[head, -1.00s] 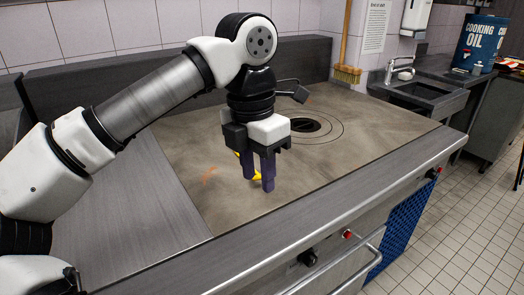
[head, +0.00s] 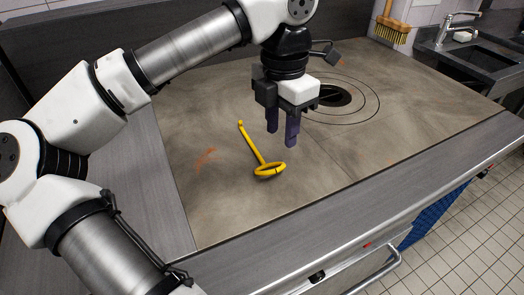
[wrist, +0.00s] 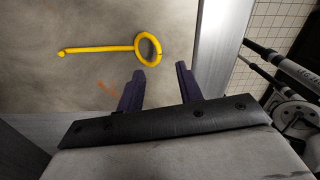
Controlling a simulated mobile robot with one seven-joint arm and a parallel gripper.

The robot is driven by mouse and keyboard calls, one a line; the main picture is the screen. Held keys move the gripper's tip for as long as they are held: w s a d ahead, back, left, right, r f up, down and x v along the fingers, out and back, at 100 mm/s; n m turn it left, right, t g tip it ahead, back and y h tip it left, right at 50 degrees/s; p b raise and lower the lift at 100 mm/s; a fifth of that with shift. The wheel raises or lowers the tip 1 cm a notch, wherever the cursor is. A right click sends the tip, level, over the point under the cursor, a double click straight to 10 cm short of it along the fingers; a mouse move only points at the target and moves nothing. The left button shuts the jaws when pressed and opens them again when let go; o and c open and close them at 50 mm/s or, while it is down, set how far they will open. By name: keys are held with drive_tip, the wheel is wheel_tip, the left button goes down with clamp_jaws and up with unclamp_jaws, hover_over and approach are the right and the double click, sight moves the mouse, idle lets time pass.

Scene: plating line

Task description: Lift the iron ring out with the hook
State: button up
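A yellow hook tool (head: 253,144) lies flat on the brown-grey metal cooking top. Its loop handle (head: 270,169) is toward the front and its thin shaft runs back to a small knobbed end (head: 240,123). It also shows in the wrist view (wrist: 100,49), with the loop at the right. My gripper (head: 281,137) is open and empty, pointing down above the top, to the right of the shaft. In the wrist view its two fingers (wrist: 160,72) are apart, below the loop. The iron ring (head: 358,98) lies flush around a dark round hole behind my gripper, partly hidden by it.
The cooking top (head: 400,135) is clear apart from the hook. An orange-brown mark (head: 205,158) is left of it. A steel front rail (head: 450,185) borders the top. A broom (head: 392,30) and a sink (head: 480,50) are at the back right.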

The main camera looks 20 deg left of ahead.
sight(278, 164)
wheel_tip(278, 164, down, 5)
drive_tip(key=shift+r, duration=0.2)
drive_tip(key=shift+a+f+p, duration=0.1)
drive_tip(key=shift+f+p, duration=0.8)
drive_tip(key=shift+f, duration=1.75)
clamp_jaws()
